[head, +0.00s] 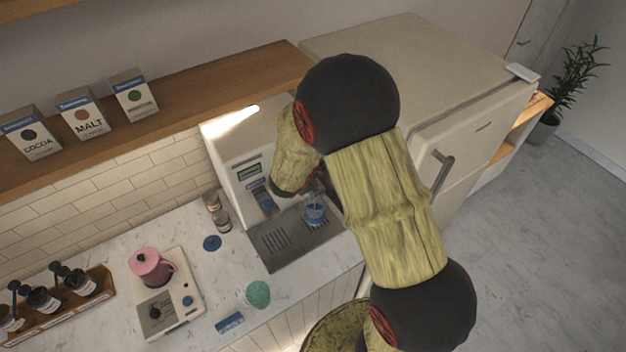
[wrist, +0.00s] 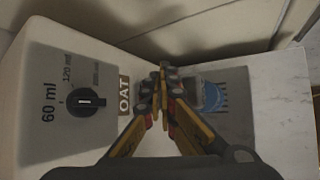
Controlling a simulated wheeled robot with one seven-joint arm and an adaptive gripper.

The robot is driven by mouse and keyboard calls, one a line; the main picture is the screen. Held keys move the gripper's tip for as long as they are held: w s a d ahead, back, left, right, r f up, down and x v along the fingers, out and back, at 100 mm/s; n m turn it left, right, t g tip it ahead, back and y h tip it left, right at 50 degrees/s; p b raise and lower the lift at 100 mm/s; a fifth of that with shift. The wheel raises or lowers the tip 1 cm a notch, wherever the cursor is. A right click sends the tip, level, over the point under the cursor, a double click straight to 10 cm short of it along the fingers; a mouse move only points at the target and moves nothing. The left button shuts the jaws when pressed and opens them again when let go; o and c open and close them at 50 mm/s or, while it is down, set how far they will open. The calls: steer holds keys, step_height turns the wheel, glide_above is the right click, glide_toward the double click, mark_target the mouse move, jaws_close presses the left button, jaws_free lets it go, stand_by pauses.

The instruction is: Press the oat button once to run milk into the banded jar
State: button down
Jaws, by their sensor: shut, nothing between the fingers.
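The dispenser (head: 233,140) is a pale machine with a small display. In the wrist view its face carries a dark OAT label (wrist: 125,96) and a black dial (wrist: 87,102) marked 60 ml, 120 ml and a third blurred value. My gripper (wrist: 163,72) is shut and empty, its fingertips just right of the OAT label. The oat button is not visible; I cannot tell whether the fingertips touch it. A blue jar with marks on its side (head: 315,212) stands on the drip tray (head: 280,243), and shows behind my right finger in the wrist view (wrist: 212,96).
A pink jug (head: 150,266) stands on a small appliance (head: 168,308) at left. A fridge (head: 480,120) stands at right. My arm hides part of the dispenser.

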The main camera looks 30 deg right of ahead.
steer(key=shift+r, duration=0.25)
steer(key=shift+r+p, duration=1.5)
steer(key=shift+r, duration=1)
steer(key=s+m+g+b, duration=0.45)
steer(key=s+m, duration=0.45)
steer(key=s, duration=0.6)
steer(key=s+a+f+m+t+y+b, duration=0.1)
steer(key=s+a+b, duration=0.5)
steer(key=b, duration=0.6)
steer(key=s+a+f+m+t+y+b, duration=0.2)
steer(key=s+a+m+y+b, duration=0.4)
steer(key=a+b, duration=0.4)
steer(key=shift+a+f+m+t+b, duration=0.3)
steer(key=shift+a+t+b, duration=0.1)
steer(key=shift+t+b, duration=0.4)
